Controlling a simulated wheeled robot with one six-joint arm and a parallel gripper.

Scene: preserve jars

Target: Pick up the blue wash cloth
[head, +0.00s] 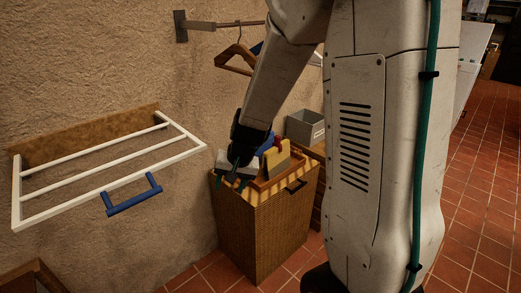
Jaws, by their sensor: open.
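A small blue item (266,143), which may be the blue wash cloth, shows just right of my gripper, among things on top of a brown woven hamper. It is partly hidden, and I cannot tell its full shape. My gripper (237,172) is dark, points downward and is open over the hamper's left part. A light grey item (246,163) lies at its fingers; I cannot tell whether they touch it. The arm hides part of the hamper top.
A grey bin (305,127) stands behind. A white wall rack (105,165) with a blue bar (133,197) juts out left. A wooden hanger (237,58) hangs above. Tiled floor is clear at right.

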